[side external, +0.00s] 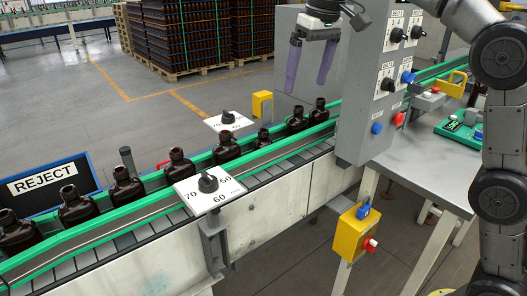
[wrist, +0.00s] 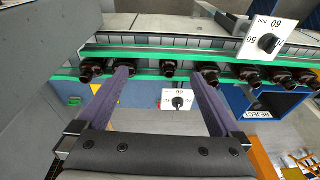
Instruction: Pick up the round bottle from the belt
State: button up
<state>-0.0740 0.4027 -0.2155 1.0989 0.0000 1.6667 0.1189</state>
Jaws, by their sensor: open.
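Several dark amber bottles stand upright in a row on the belt (side external: 152,208), between green rails. A small, short bottle (side external: 262,139) stands lower than the others; it also shows in the wrist view (wrist: 168,69). Taller bottles stand on both sides of it, one to its left (side external: 227,149) and one to its right (side external: 297,121). I cannot tell for certain which one is the round bottle. My gripper (side external: 306,85) is open and empty, above the belt with its purple fingers pointing down. In the wrist view the small bottle appears between the fingertips, which are apart from it.
A grey control box (side external: 372,85) with knobs stands over the belt just right of my gripper. White dial plates (side external: 222,190) stand at the near and far sides of the belt. A blue REJECT bin (side external: 50,182) is at the left.

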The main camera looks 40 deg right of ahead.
jog(key=g, duration=0.1)
send_over(264, 141)
jog(key=s+d, duration=0.1)
jog(key=d, duration=0.1)
notch_tip(264, 141, down, 7)
jog(key=shift+n+g, duration=0.3)
jog(key=shift+g, duration=0.3)
jog(key=f, duration=0.2)
jog(key=w+f, duration=0.1)
jog(key=f, duration=0.1)
jog(key=w+a+f, duration=0.1)
jog(key=f, duration=0.1)
jog(key=shift+a+f, duration=0.1)
jog(key=shift+f, duration=3.75)
jog(key=c, duration=1.5)
jog(key=shift+o, duration=0.2)
jog(key=shift+r, duration=0.1)
jog(key=shift+r, duration=4.9)
